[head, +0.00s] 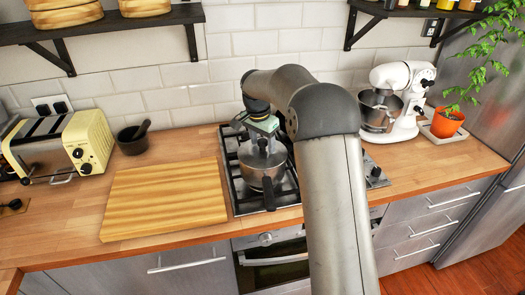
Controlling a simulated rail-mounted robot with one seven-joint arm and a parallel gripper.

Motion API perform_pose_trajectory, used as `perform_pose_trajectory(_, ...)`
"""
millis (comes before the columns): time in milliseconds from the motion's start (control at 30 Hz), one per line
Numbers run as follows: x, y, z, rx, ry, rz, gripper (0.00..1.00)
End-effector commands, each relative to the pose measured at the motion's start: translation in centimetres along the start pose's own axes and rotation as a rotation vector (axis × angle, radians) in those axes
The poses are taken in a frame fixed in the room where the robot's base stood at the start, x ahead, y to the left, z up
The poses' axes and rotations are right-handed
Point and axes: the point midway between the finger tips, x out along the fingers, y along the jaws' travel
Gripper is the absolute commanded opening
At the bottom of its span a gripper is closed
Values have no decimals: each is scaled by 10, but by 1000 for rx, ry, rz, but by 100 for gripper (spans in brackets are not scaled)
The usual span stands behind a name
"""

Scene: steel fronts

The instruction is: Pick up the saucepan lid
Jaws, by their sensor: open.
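A metal saucepan (263,182) stands on the gas hob, with its handle pointing toward the front. A grey saucepan lid (251,160) appears to lie on top of it; its knob is hidden by my gripper. My gripper (262,149) is open and points down, directly over the middle of the lid. The view is too small to tell whether the fingers touch the lid or stand around its knob. My arm covers the right part of the hob.
A wooden cutting board (165,198) lies left of the hob (240,196). A cream toaster (62,146) and a dark mortar (132,140) stand farther left. A white stand mixer (394,103) and a potted plant (447,121) are at right. Shelves hang above on both sides.

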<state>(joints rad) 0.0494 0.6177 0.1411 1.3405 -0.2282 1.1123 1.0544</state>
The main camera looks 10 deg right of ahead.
Motion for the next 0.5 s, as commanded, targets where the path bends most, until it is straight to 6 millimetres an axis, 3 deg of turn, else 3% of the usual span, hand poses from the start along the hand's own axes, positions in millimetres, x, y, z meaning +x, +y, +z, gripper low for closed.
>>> perform_pose_trajectory(167, 0, 0, 0, 0, 0, 0, 52)
perform_pose_trajectory(333, 0, 0, 0, 0, 1, 0, 5)
perform_pose_trajectory(500, -1, 0, 0, 1, 1, -1, 3)
